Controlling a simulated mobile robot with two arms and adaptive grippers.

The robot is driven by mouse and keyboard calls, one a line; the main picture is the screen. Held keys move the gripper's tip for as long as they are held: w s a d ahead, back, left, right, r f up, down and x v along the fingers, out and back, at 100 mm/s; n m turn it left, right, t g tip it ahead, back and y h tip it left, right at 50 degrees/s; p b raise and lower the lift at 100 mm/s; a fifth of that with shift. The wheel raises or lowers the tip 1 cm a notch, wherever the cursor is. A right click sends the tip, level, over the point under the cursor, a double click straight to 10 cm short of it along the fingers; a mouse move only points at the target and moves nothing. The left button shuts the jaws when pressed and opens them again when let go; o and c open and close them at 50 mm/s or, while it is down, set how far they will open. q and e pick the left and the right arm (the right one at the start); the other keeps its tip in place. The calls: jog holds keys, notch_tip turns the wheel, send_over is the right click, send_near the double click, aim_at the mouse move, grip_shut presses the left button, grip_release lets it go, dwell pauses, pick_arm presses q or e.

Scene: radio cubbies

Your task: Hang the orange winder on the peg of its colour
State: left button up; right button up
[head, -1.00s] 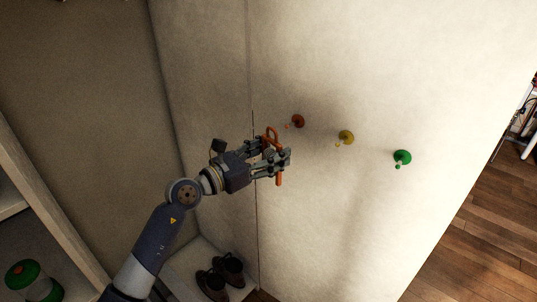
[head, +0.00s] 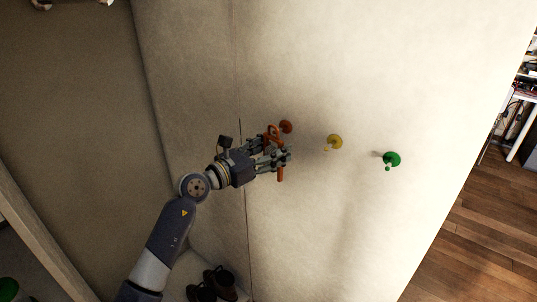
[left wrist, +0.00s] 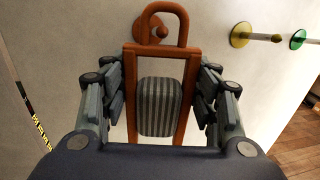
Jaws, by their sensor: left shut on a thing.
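The orange winder (head: 281,173) is an orange frame with a closed loop at its top. In the left wrist view the winder (left wrist: 130,100) shows a grey striped middle part between its side bars. My left gripper (head: 276,157) is shut on the winder and holds it upright in front of the wall; its fingers (left wrist: 160,105) lie on both sides of the frame. The orange peg (head: 286,126) is on the wall just behind the loop. In the left wrist view the orange peg (left wrist: 143,30) shows through the loop opening; I cannot tell whether its tip passes through.
A yellow peg (head: 335,141) and a green peg (head: 392,159) stick out of the pale wall (head: 340,220) to the right, both bare. Dark shoes (head: 218,283) stand low at the wall's foot. Wooden floor (head: 465,240) is open at the right.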

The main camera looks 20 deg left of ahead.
pick_arm(q)
jog(key=shift+b+x, duration=0.35)
jog(key=shift+x, duration=0.45)
jog(key=shift+w+f+b, duration=0.4)
jog(key=shift+w+f, duration=0.15)
jog(key=shift+w, duration=0.15)
jog(key=o, duration=1.2)
jog(key=shift+f, duration=0.1)
jog(key=shift+s+a, duration=0.1)
